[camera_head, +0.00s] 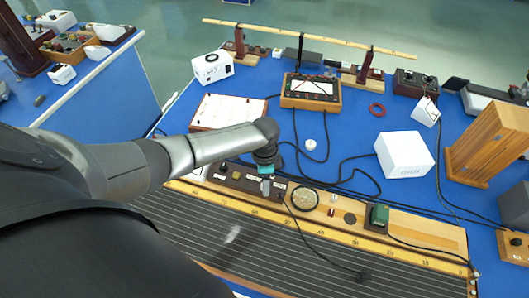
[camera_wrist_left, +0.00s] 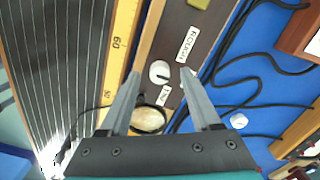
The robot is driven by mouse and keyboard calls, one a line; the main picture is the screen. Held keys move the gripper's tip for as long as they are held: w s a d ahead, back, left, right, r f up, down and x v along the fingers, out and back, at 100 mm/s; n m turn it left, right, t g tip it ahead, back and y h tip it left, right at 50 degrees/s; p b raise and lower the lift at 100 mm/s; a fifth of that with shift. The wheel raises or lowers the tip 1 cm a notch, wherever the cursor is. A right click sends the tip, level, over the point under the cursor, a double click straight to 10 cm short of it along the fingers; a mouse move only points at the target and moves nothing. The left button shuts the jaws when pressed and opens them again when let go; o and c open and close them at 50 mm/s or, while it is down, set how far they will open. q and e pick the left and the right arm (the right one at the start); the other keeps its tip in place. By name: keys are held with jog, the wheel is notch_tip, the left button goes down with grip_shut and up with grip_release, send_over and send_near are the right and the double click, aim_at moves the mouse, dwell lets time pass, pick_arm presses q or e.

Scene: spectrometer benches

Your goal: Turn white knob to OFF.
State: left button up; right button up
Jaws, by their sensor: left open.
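A white knob (camera_wrist_left: 159,72) stands on a dark panel in the left wrist view, beside small white labels (camera_wrist_left: 187,46). The labels' words are hard to read at this angle. My left gripper (camera_wrist_left: 159,79) is open, with a finger on each side of the knob in that view. I cannot tell whether the fingers touch it or how high they are. In the head view my left gripper (camera_head: 267,184) points down over the dark panel (camera_head: 235,180) and hides the knob. The knob's setting is not clear. My right gripper is not in view.
A yellow scale and a striped dark surface (camera_head: 240,235) run in front of the panel. Behind are a small white round piece (camera_head: 310,144), black cables, a wooden-framed meter (camera_head: 310,91), and a white box (camera_head: 404,154). A round brass-rimmed disc (camera_head: 305,198) lies right of the gripper.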

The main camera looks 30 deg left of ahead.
pick_arm(q)
notch_tip(320, 180, up, 14)
jog(key=p, duration=0.1)
jog(key=shift+r+p, duration=0.2)
jog(key=shift+p, duration=0.1)
dwell(0.3)
